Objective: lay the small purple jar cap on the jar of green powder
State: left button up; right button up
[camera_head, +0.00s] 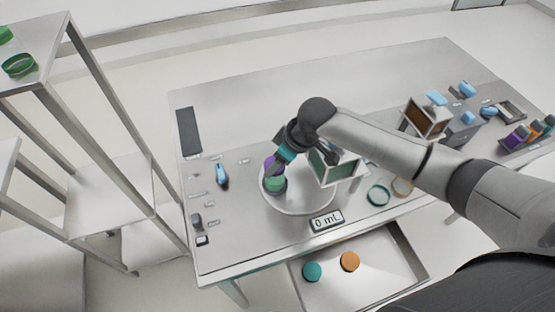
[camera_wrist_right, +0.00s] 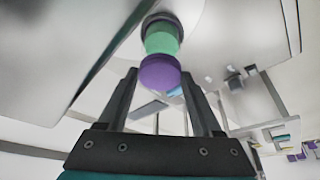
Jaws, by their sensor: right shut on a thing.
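The jar of green powder (camera_head: 277,184) stands on a round white plate on the table. It also shows in the wrist view (camera_wrist_right: 161,40), beyond the cap. The small purple cap (camera_wrist_right: 160,72) sits between the fingertips of my right gripper (camera_wrist_right: 160,76), which is shut on it. In the head view the purple cap (camera_head: 269,162) shows at the top of the jar, partly hidden by my gripper (camera_head: 276,160). I cannot tell whether cap and jar touch. My left gripper is not in view.
The round plate (camera_head: 297,207) has a "0 mL" display (camera_head: 326,221) in front. A green-faced box (camera_head: 340,169) stands close right of the jar. An open drawer (camera_head: 330,285) holds a teal cap (camera_head: 312,271) and an orange cap (camera_head: 350,262). A shelf (camera_head: 110,195) stands left.

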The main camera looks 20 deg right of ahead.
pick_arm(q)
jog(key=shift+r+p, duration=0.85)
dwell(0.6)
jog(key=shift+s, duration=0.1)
pick_arm(e)
jog(key=shift+f, duration=0.3)
dwell(0.3)
